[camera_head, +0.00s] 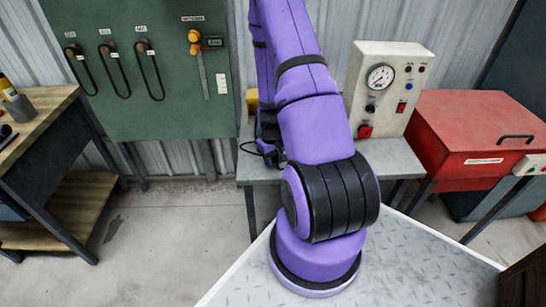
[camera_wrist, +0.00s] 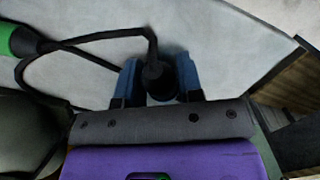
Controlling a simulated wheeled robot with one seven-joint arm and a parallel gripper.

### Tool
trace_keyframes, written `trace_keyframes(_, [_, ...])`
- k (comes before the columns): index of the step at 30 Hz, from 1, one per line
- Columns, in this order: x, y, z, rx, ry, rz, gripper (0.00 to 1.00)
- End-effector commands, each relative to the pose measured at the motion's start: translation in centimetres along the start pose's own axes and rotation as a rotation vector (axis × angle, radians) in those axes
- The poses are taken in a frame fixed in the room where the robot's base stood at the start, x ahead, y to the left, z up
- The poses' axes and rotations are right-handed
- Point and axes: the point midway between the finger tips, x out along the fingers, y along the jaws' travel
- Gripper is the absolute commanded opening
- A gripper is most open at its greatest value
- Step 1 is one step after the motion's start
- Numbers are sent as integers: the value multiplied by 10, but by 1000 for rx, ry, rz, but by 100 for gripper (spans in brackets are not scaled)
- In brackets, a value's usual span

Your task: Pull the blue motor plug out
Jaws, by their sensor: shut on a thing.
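In the wrist view my gripper (camera_wrist: 158,84) has two blue fingers shut around a dark plug (camera_wrist: 158,72). The plug's visible part looks black, and I cannot make out a blue body apart from the fingers. A black cable (camera_wrist: 100,37) leaves its top and bends left. I see no socket around the plug, and its lower end is hidden between the fingers. In the head view my purple arm covers most of the gripper and the plug. A loop of black cable (camera_head: 256,152) shows beside the arm over the grey bench (camera_head: 400,158).
A green rounded part (camera_wrist: 18,40) sits at the cable's left end. A control box (camera_head: 388,85) with a gauge stands on the bench. A red chest (camera_head: 480,140) is at the right. A green tool board (camera_head: 150,100) hangs behind, and a wooden workbench (camera_head: 45,105) stands left.

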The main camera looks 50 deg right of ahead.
Motion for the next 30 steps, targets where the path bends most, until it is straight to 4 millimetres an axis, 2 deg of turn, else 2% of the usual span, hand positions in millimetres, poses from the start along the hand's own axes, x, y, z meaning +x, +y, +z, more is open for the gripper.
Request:
trace_keyframes(8, [1, 0, 0, 0, 0, 0, 0])
trace_keyframes(9, [1, 0, 0, 0, 0, 0, 36])
trace_keyframes(12, [1, 0, 0, 0, 0, 0, 59])
trace_keyframes(13, [1, 0, 0, 0, 0, 0, 64])
trace_keyframes(23, [-1, 0, 0, -1, 1, 0, 64])
trace_keyframes(26, [-8, 0, -1, -1, 2, 1, 64])
trace_keyframes(30, [-27, 0, -2, -2, 5, 2, 64])
